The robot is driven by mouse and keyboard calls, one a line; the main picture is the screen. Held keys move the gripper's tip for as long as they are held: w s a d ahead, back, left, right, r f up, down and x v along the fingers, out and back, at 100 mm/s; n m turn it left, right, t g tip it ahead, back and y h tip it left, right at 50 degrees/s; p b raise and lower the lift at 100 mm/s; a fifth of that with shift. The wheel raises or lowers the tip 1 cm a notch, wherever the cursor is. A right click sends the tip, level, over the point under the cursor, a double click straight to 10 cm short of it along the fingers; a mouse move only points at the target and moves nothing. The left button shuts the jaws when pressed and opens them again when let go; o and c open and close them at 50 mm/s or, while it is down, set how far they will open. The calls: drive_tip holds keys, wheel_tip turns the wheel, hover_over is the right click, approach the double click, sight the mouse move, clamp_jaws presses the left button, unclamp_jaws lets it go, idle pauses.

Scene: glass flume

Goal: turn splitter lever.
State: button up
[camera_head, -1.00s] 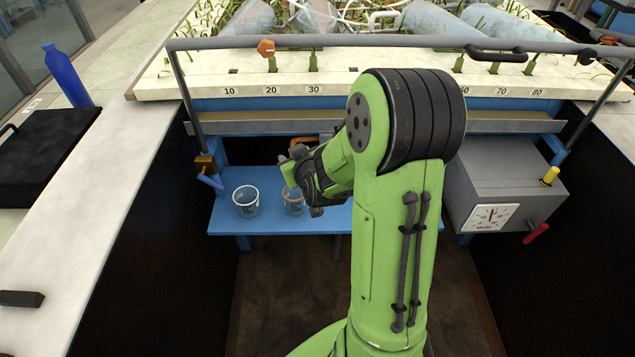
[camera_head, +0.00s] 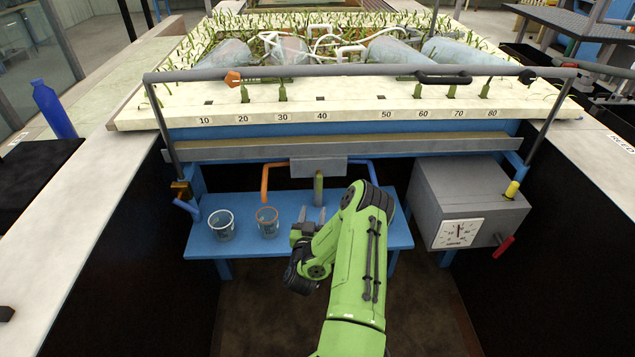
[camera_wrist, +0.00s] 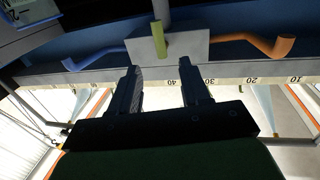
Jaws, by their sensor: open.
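The splitter is a grey box (camera_head: 318,166) under the flume's front edge, with an orange pipe (camera_head: 266,182) on its left and a blue pipe (camera_head: 368,170) on its right. The olive-green lever (camera_head: 319,188) hangs from its front. In the wrist view, turned upside down, the lever (camera_wrist: 158,40) stands in front of the grey plate (camera_wrist: 185,48). My gripper (camera_head: 312,214) is open and empty, just below and in front of the lever. In the wrist view the lever appears beyond and between the fingertips (camera_wrist: 158,67), apart from them.
Two clear cups, one left (camera_head: 222,226) and one with an orange rim (camera_head: 267,222), stand on the blue shelf (camera_head: 390,238), left of my gripper. A grey box with a dial (camera_head: 458,234) and red handle (camera_head: 503,246) is at right. A rail (camera_head: 350,70) runs above.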

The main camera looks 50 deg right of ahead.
sight(319, 188)
drive_tip(key=b+x, duration=0.1)
drive_tip(key=x, duration=0.3)
drive_tip(key=b+x, duration=0.1)
drive_tip(key=x, duration=0.2)
drive_tip(key=b+x, duration=0.1)
drive_tip(key=x, duration=0.3)
drive_tip(key=shift+w+d+f, duration=0.1)
drive_tip(key=shift+d+f, duration=0.25)
drive_tip(key=shift+c, duration=0.3)
clamp_jaws()
